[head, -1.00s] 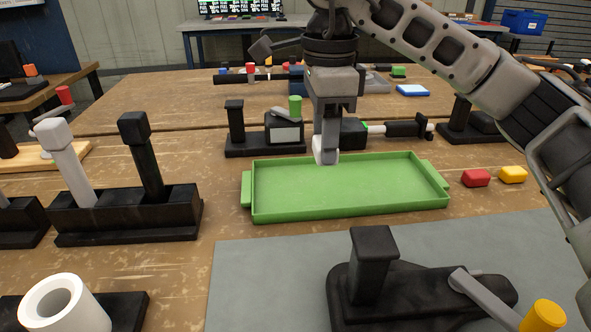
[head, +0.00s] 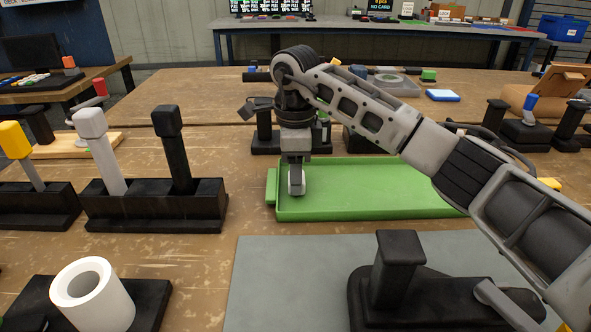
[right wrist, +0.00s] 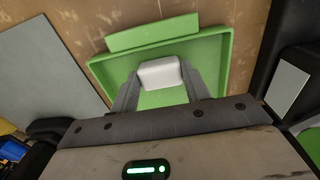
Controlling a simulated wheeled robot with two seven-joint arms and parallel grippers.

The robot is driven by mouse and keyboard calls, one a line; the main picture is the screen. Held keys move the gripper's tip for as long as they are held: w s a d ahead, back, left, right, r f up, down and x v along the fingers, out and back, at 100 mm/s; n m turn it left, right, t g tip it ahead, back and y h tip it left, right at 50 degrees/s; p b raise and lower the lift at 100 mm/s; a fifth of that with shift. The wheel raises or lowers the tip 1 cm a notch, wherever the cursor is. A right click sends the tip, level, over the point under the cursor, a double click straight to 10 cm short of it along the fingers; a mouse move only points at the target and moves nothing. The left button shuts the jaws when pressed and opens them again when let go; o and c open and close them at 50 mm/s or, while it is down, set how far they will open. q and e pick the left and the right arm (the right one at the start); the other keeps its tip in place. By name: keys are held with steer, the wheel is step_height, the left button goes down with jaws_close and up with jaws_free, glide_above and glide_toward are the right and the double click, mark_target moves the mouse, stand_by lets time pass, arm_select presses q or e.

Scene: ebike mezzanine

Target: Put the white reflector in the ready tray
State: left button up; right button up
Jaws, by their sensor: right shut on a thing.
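The white reflector (right wrist: 160,73) is a small white block held between the two grey fingers of my right gripper (right wrist: 158,90) in the right wrist view. In the head view my right gripper (head: 296,188) points down over the left end of the green tray (head: 345,214), with the reflector mostly hidden by the fingers. The tray's green rim also shows in the right wrist view (right wrist: 150,33). Whether the reflector touches the tray floor, I cannot tell. My left gripper is not in view.
A black rack with white and black levers (head: 155,212) stands left of the tray. A black fixture (head: 400,262) sits on the grey mat (head: 262,270) in front. My right arm covers the tray's right end.

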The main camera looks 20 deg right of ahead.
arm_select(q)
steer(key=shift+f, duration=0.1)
arm_select(e)
steer(key=shift+f, duration=0.1)
steer(key=shift+f, duration=0.1)
steer(key=o, duration=1)
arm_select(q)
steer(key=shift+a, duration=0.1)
arm_select(e)
step_height(320, 180, up, 12)
steer(key=shift+r, duration=0.15)
